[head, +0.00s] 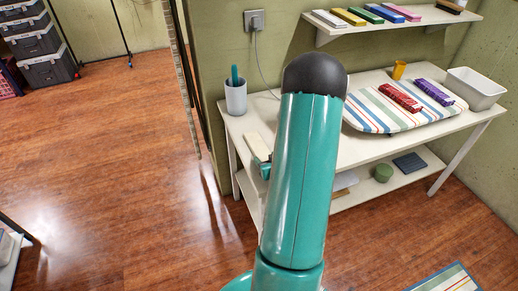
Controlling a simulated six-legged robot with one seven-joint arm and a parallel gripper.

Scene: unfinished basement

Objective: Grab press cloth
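I cannot tell for sure which thing is the press cloth. A red item (400,97) and a purple item (434,92) lie side by side on a striped ironing pad (372,118), on the right part of a white table (352,151). A cream flat item (258,147) lies at the table's left front, partly hidden by my arm. A small teal piece shows beside it; I cannot tell what it is.
A wall shelf (400,23) holds several coloured items. A green bowl (383,173) sits on the lower shelf.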

